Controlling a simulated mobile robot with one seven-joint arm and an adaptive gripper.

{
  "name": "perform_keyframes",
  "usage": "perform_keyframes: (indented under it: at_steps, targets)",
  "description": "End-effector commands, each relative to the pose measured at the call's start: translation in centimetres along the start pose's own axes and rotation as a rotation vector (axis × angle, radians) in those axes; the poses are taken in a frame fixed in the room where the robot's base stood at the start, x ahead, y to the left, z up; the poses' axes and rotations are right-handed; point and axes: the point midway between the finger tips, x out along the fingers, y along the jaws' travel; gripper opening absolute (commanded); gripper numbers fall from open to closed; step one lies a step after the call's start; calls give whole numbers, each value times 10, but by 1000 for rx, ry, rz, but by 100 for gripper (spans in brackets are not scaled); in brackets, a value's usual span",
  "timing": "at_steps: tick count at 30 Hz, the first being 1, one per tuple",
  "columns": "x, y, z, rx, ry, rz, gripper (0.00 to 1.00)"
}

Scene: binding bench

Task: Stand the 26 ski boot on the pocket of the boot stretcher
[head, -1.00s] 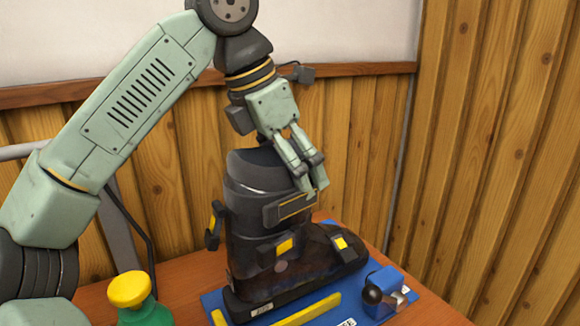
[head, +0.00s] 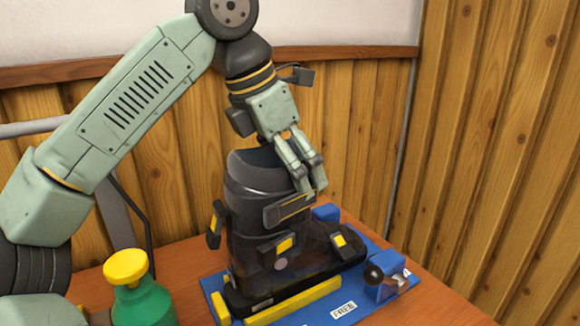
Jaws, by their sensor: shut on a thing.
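The black ski boot (head: 290,245) with yellow buckles stands upright in the head view, toe to the right. Its sole is at the blue boot stretcher (head: 375,311), behind a yellow rail (head: 293,302). Whether the sole rests fully on the base I cannot tell. I cannot read a size number on the boot.
A green bottle with a yellow cap (head: 127,268) stands left of the stretcher. A lever with a black knob (head: 374,274) sits at the stretcher's right end, near a FREE label (head: 343,310). A wood-panelled wall is close behind and to the right.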

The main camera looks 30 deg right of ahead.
Motion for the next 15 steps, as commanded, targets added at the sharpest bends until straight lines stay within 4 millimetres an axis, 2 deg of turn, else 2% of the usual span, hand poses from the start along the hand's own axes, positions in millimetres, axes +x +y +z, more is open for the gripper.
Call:
perform_keyframes:
  at_steps: [15]
  targets:
    - [4, 0, -1, 0, -4, 1, 24]
